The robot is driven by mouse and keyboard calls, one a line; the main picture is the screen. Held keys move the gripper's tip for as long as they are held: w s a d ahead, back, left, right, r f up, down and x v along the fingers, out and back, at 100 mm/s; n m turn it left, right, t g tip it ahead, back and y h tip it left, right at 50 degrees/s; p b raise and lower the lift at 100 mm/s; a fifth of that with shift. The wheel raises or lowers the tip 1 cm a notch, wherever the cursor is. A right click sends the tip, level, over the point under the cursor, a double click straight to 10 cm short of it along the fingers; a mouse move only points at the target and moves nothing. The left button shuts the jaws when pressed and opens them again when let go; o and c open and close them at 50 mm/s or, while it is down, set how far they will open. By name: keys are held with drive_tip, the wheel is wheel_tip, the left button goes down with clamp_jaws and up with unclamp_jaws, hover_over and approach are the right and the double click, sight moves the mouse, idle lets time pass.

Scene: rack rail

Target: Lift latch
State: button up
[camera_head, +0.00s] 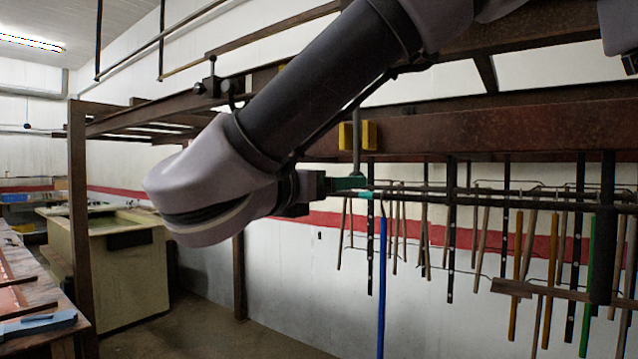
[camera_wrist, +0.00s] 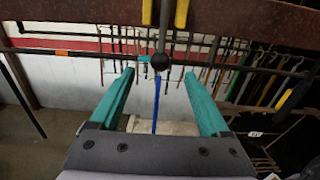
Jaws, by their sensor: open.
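The latch looks like a thin grey rod (camera_head: 357,140) held between two yellow blocks on a rusty brown beam. In the wrist view the rod (camera_wrist: 162,38) ends in a round black knob (camera_wrist: 160,62). My gripper (camera_wrist: 157,75) is open, with two teal fingers spread wide and nothing held. The knob appears between the fingertips and slightly beyond them; the exact depth gap is unclear.
The rusty beam (camera_head: 480,125) runs across just above my gripper. A dark rail (camera_wrist: 70,52) with several hanging tools lies behind, including a blue-handled one (camera_head: 381,285).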

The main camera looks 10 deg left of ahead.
sight(356, 175)
drive_tip(key=x, duration=0.7)
drive_tip(key=shift+w, duration=0.25)
drive_tip(key=c, duration=1.1)
